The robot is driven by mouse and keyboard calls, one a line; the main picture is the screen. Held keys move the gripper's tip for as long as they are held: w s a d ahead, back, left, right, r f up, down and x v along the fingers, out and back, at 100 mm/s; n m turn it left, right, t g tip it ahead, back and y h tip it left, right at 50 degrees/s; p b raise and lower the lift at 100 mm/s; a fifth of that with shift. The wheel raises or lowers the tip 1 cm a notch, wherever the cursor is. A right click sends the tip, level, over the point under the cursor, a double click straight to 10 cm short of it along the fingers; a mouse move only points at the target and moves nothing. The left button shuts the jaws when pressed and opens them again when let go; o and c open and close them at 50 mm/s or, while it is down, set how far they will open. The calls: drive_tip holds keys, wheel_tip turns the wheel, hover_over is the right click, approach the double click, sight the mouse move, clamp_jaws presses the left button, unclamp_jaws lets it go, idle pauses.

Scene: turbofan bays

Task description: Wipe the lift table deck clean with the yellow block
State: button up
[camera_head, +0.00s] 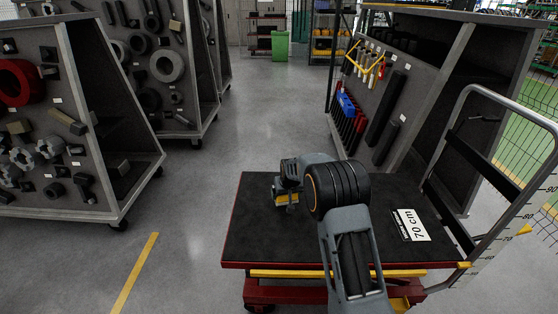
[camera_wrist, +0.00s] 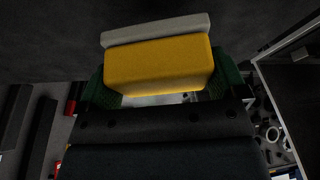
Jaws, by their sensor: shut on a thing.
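The yellow block (camera_wrist: 158,64) fills the middle of the wrist view, with a grey layer (camera_wrist: 157,29) along its far side. My gripper (camera_wrist: 160,92) is shut on it, with a green finger pad at each side. In the head view the yellow block (camera_head: 284,197) shows small below my wrist, over the left part of the lift table deck (camera_head: 252,232). The deck is dark, with a red edge. I cannot tell whether the block touches the deck. My arm hides the deck's middle. No clear dirt marks show on its visible parts.
A grey push handle (camera_head: 487,93) rises at the right. A tool rack (camera_head: 384,82) stands behind the deck, and part boards (camera_head: 72,110) on castors stand left. The floor between is clear.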

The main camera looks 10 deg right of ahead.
drive_tip(key=shift+r+p, duration=0.95)
drive_tip(key=shift+r, duration=1)
